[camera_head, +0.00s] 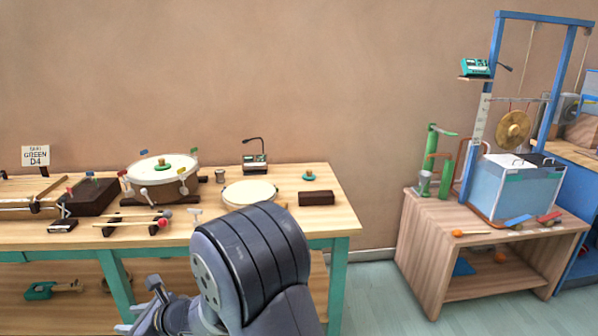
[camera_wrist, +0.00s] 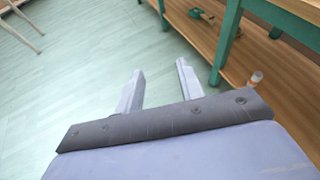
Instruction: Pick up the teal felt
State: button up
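A small teal round pad with an orange-brown knob (camera_head: 309,176) lies on the right part of the wooden workbench. A similar green-teal pad with a knob (camera_head: 162,163) sits on top of the large drum. I cannot tell for sure which of them is the teal felt. Neither shows in the wrist view. My gripper (camera_wrist: 160,70) is open and empty, with its two pale fingers apart above the floor beside the bench. In the head view it is low at the front of the bench, partly hidden by my arm, and well away from both pads.
The workbench (camera_head: 335,215) also holds the large drum (camera_head: 180,180), a flat drum (camera_head: 250,192), a dark brown block (camera_head: 316,198) and mallets. A teal bench leg (camera_wrist: 227,42) stands close to my gripper. A wooden stand (camera_head: 420,235) with a gong frame is at right.

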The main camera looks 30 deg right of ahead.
aim_at(309, 176)
jog(key=i+l+z, duration=0.4)
jog(key=i+l, duration=0.5)
jog(key=l, duration=0.3)
jog(key=i+l+z, duration=0.45)
jog(key=i+l, duration=0.5)
jog(key=i, duration=0.1)
